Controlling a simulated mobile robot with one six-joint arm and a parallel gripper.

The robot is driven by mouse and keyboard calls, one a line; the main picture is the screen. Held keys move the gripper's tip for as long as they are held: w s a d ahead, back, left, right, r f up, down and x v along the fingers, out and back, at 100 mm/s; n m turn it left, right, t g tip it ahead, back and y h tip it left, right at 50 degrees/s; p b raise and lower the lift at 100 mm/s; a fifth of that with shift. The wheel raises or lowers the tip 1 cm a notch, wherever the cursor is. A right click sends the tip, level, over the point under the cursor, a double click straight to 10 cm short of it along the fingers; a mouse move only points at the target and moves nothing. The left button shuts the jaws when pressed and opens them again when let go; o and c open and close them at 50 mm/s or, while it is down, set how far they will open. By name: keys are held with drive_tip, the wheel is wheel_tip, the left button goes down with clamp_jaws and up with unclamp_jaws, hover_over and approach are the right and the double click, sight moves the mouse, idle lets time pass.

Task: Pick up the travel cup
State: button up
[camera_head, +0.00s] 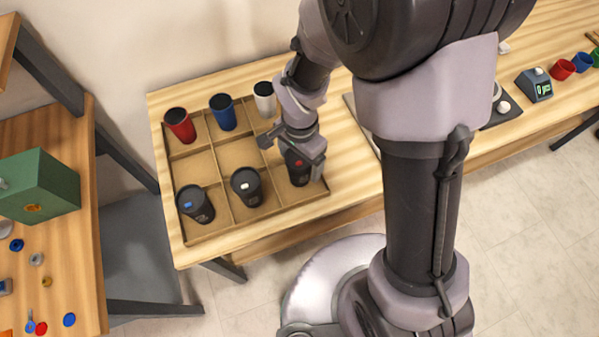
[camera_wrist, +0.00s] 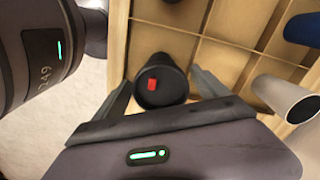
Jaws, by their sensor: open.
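Several travel cups stand in a wooden divided tray (camera_head: 236,152). A dark cup with a red mark on its lid (camera_head: 299,174) is in the front right compartment. It also shows in the wrist view, where the black cup (camera_wrist: 160,80) lies between the two fingers. My gripper (camera_head: 295,160) is open over this cup, one finger on each side, and I cannot tell whether they touch it. Other dark cups have a blue mark (camera_head: 195,204) and a white mark (camera_head: 246,187). Behind stand a red cup (camera_head: 180,125), a blue cup (camera_head: 222,112) and a white cup (camera_head: 265,99).
The tray is on a wooden table (camera_head: 345,180). My arm hides part of the table's middle. On the right are a small device with a green display (camera_head: 534,85) and a small red cup (camera_head: 562,69). A green box (camera_head: 40,186) is on a left table.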

drive_tip(key=shift+f, duration=0.9)
drive_tip(key=shift+r, duration=0.15)
drive_tip(key=c, duration=0.8)
